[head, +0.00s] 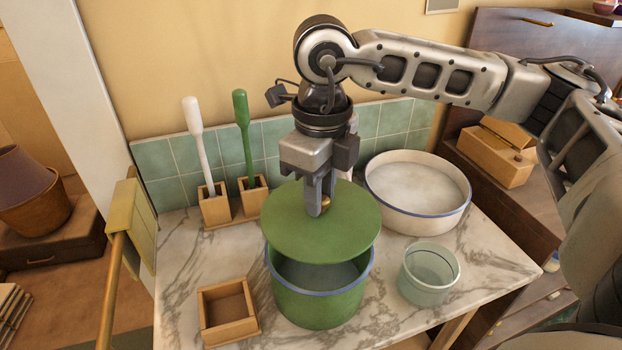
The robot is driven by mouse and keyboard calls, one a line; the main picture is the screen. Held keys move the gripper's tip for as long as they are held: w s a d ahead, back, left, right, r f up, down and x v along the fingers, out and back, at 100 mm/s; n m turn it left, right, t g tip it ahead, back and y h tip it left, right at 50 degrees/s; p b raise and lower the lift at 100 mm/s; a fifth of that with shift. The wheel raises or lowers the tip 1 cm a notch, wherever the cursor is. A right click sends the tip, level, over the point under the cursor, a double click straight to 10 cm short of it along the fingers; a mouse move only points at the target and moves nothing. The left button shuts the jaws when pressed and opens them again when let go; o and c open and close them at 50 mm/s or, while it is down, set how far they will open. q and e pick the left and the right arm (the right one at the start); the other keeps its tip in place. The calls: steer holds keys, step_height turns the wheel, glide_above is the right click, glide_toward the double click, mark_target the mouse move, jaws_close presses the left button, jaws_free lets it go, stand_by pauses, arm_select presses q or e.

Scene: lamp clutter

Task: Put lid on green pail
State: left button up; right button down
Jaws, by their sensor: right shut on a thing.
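The green pail (318,305) stands upright on the marble counter. It has a blue rim and its inside partly shows. A round green lid (290,235) is above the pail, covering the back part of its opening from view and leaving the front part visible. The lid looks about level and apart from the rim at the front; contact at the back is hidden. My right gripper (318,205) points down and is shut on the lid's small knob, which is mostly hidden by the fingers. My left gripper is not in view.
A white basin (450,222) and a pale glass cup (427,290) stand right of the pail. A wooden box (228,325) is at front left. White (195,125) and green (242,130) handled brushes stand in wooden holders behind. A tiled wall (160,160) backs the counter.

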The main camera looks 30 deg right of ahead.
mark_target(319, 222)
steer(key=shift+s, duration=0.15)
steer(key=shift+a+f+b, duration=0.1)
steer(key=shift+f+b, duration=0.05)
steer(key=shift+b, duration=0.35)
steer(key=shift+f+b, duration=0.55)
steer(key=shift+f, duration=0.1)
step_height(319, 222, down, 3)
steer(key=b, duration=0.3)
steer(key=shift+f, duration=0.15)
steer(key=shift+f+b, duration=0.6)
steer(key=shift+b, duration=0.2)
arm_select(q)
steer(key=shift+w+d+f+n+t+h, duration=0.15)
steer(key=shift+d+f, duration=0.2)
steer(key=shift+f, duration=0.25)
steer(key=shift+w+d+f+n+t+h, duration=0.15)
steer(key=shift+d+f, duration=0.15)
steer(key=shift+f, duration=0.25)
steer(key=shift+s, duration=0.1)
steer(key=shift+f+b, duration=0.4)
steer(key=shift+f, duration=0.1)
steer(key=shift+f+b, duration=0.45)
steer(key=shift+b, duration=0.1)
arm_select(e)
steer(key=shift+f, duration=0.35)
